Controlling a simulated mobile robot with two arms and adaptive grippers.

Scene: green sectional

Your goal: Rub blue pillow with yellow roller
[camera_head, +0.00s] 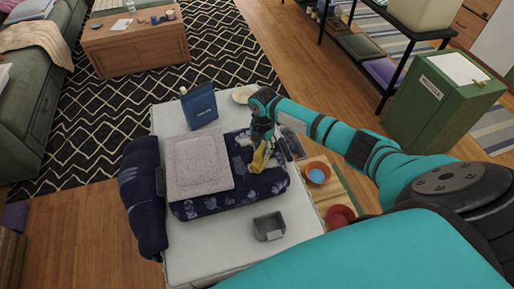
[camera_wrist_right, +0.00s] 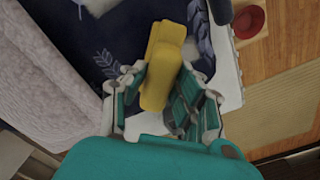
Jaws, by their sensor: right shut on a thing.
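The blue pillow (camera_head: 247,186) is dark blue with a pale leaf pattern. It lies on a white-topped surface (camera_head: 208,257), and its left part is covered by a grey textured cushion (camera_head: 199,166). My right gripper (camera_head: 263,148) is shut on the yellow roller (camera_head: 261,160), above the right part of the pillow. In the right wrist view the roller (camera_wrist_right: 160,75) stands out from between the fingers (camera_wrist_right: 158,98), with the pillow (camera_wrist_right: 110,38) behind it. I cannot tell whether the roller touches the pillow. My left gripper is not in view.
A dark blue rolled item (camera_head: 143,200) lies at the left edge. A blue bag (camera_head: 199,106) stands behind the cushion, and a grey tin (camera_head: 269,227) sits in front. An orange bowl (camera_head: 318,173) and a red bowl (camera_head: 340,216) are on the right. A green cabinet (camera_head: 437,105) stands farther right.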

